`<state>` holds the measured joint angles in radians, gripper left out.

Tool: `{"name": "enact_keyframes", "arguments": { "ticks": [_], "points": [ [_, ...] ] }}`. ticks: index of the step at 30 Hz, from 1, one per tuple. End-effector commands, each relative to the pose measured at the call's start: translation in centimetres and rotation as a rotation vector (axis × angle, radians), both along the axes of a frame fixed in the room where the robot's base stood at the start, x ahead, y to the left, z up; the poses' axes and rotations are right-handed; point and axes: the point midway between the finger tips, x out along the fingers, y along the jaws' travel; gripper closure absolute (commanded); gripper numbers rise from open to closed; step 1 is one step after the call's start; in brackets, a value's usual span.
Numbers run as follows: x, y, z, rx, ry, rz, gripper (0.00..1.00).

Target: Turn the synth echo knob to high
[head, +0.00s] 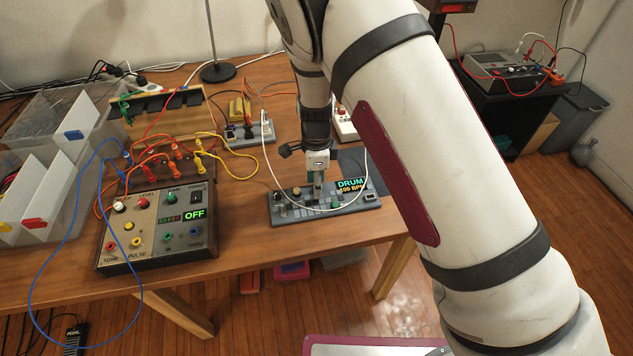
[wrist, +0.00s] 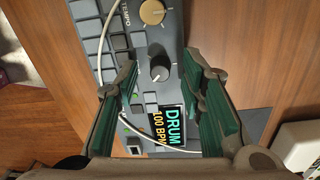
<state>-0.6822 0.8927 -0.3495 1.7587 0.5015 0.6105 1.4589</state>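The synth box (head: 152,262) stands at the table's front left, with red, white, green and yellow controls and a green "OFF" display. I cannot make out which of its knobs is labelled echo. My gripper (head: 317,192) is away to its right, pointing down over a grey drum machine (head: 283,216). In the wrist view my gripper (wrist: 160,68) is open, its green-padded fingers apart. A black knob (wrist: 160,68) with a white mark shows between the fingertips, with nothing visibly gripped. A tan knob (wrist: 152,12) marked "TEMPO" lies beyond it.
A white cable (head: 271,160) loops across the drum machine. Orange, yellow and blue patch cables (head: 75,195) arch over and around the synth. Clear bins (head: 40,190) stand at its left. Bare table (head: 235,255) lies between synth and drum machine.

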Motion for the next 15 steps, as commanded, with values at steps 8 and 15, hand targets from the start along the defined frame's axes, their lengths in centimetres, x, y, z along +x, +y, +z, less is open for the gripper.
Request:
{"name": "enact_keyframes", "arguments": {
  "ticks": [8,15],
  "points": [
    [0.2,0.2,4.5,0.003,-0.005,0.001,0.64],
    [0.3,0.1,9.1,0.002,-0.003,0.000,0.64]
  ]
}}
